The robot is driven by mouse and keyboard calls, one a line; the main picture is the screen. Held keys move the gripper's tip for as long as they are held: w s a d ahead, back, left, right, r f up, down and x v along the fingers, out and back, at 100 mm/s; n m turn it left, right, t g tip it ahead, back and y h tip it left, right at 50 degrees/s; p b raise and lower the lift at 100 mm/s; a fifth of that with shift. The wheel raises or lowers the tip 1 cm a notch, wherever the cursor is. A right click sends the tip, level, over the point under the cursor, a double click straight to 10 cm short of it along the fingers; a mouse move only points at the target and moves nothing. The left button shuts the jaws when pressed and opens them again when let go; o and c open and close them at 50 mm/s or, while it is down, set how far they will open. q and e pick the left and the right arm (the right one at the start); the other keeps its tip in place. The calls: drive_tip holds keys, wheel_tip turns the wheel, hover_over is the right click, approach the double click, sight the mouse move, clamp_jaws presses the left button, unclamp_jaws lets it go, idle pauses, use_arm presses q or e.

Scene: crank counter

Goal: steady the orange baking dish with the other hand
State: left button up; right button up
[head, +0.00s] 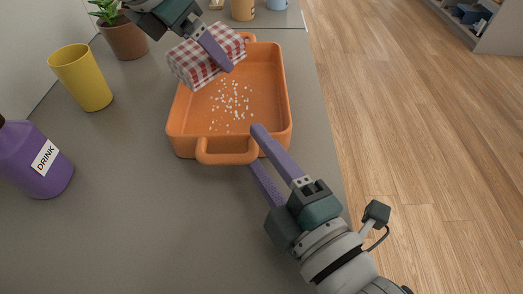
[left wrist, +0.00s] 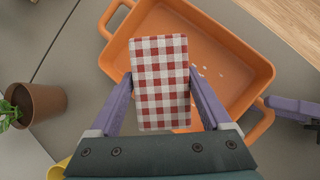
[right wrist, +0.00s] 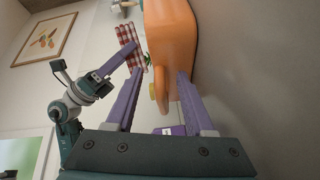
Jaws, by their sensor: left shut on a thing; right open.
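The orange baking dish (head: 280,95) stands on the grey counter, with white crumbs (head: 232,100) on its floor. My left gripper (left wrist: 160,78) is shut on a red-and-white checked cloth (head: 190,66), held at the dish's far left part. Whether the cloth touches the dish floor is unclear. My right gripper (head: 255,146) is open at the dish's near handle (head: 215,155), by its right end. In the right wrist view the handle (right wrist: 160,92) shows between the two fingers, with gaps beside it.
A potted plant (head: 124,40) is at the back left. The counter's right edge is close to the dish.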

sight(224, 47)
clamp_jaws()
drive_tip(key=shift+d+f, duration=0.1)
drive_tip(key=shift+f, duration=0.15)
idle(1.4)
drive_tip(key=c, duration=0.6)
unclamp_jaws()
drive_tip(key=shift+c, duration=0.2)
clamp_jaws()
use_arm(q)
drive_tip(key=shift+d+f+n+y, duration=0.15)
drive_tip(key=shift+d+f+n, duration=0.15)
drive_tip(key=shift+d+n, duration=0.3)
drive_tip(key=shift+d+f+n+y, duration=0.15)
drive_tip(key=shift+d+f+n, duration=0.15)
drive_tip(key=shift+d+n, duration=0.25)
drive_tip(key=shift+w+d+f+n+y, duration=0.1)
drive_tip(key=shift+d+f+n+y, duration=0.15)
drive_tip(key=shift+n, duration=0.4)
drive_tip(key=shift+w+d+f+n+y, duration=0.15)
drive_tip(key=shift+d+n, duration=0.15)
drive_tip(key=shift+n, duration=0.3)
